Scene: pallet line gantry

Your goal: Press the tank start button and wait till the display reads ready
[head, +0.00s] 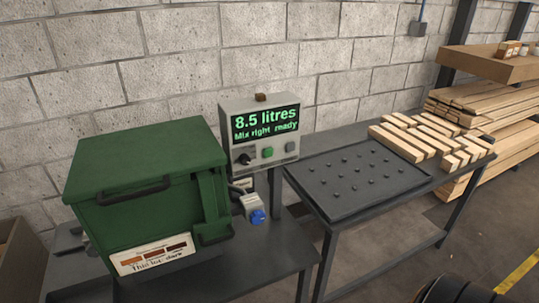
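The green tank (150,190) with a closed lid and a dark handle stands on a dark bench at the left. Beside it a grey control box carries a display (266,123) with green text reading "8.5 litres" and "Mix right ready". Below the display are a dark knob (245,159), a green button (267,152) and a grey button (290,147). Which one is the tank start button I cannot tell from labels. Neither gripper shows in the head view, and nothing touches the control box.
A dark table with a studded black mat (350,203) stands to the right, with several wooden blocks (418,140) at its back. A blue-ended fitting (257,216) juts out beside the tank. Stacked timber (485,105) lies at the far right. A block wall closes the back.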

